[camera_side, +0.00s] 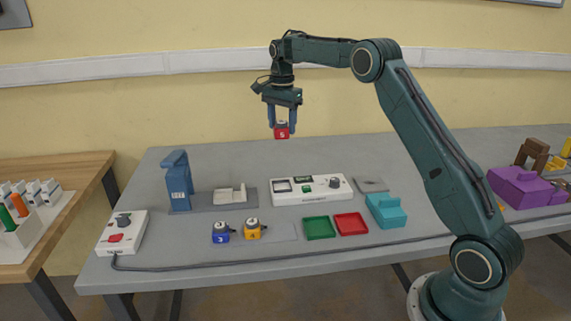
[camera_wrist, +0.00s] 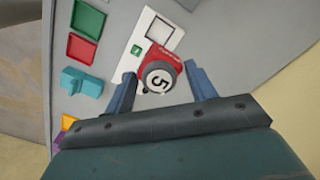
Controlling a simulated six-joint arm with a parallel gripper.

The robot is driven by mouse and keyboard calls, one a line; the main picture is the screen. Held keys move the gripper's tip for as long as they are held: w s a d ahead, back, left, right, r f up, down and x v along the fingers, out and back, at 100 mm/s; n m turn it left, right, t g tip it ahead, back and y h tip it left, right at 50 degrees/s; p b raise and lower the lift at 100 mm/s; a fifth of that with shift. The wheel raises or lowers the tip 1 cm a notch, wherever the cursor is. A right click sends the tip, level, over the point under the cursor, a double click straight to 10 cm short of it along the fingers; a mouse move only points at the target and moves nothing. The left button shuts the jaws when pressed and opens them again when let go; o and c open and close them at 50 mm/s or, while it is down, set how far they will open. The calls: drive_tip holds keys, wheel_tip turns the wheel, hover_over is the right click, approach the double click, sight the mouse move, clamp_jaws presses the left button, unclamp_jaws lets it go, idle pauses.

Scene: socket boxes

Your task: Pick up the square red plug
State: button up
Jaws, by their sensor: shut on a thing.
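The square red plug (camera_side: 282,132) hangs between the fingers of my gripper (camera_side: 282,122), well above the table. A "5" shows on its red side in the side view. In the wrist view the red plug (camera_wrist: 160,75) shows a round grey-and-white top with a "5", between the two blue fingers of my gripper (camera_wrist: 163,88). My gripper is shut on the plug. The plug looks about upright in the side view. The white socket box (camera_side: 311,189) lies on the table below and slightly right of the held plug.
A blue plug (camera_side: 221,233) and a yellow plug (camera_side: 253,230) stand near the front. Green (camera_side: 320,228) and red (camera_side: 351,224) trays lie beside a teal block (camera_side: 386,211). A blue press-like stand (camera_side: 178,182) rises at left. A white button box (camera_side: 122,232) trails a cable along the front.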

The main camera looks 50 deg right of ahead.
drive_tip(key=shift+r, duration=1.05)
drive_tip(key=shift+f, duration=0.1)
drive_tip(key=shift+s+d+f, duration=0.2)
drive_tip(key=shift+s+f, duration=0.1)
drive_tip(key=shift+f, duration=0.05)
drive_tip(key=s+f, duration=0.7)
drive_tip(key=s, duration=0.5)
drive_tip(key=s+f, duration=0.8)
drive_tip(key=s, duration=0.4)
drive_tip(key=shift+s+a+f, duration=0.25)
drive_tip(key=shift+a+f, duration=0.05)
drive_tip(key=shift+a, duration=0.1)
drive_tip(key=shift+f, duration=0.15)
drive_tip(key=shift+f, duration=2.75)
drive_tip(key=shift+f, duration=0.1)
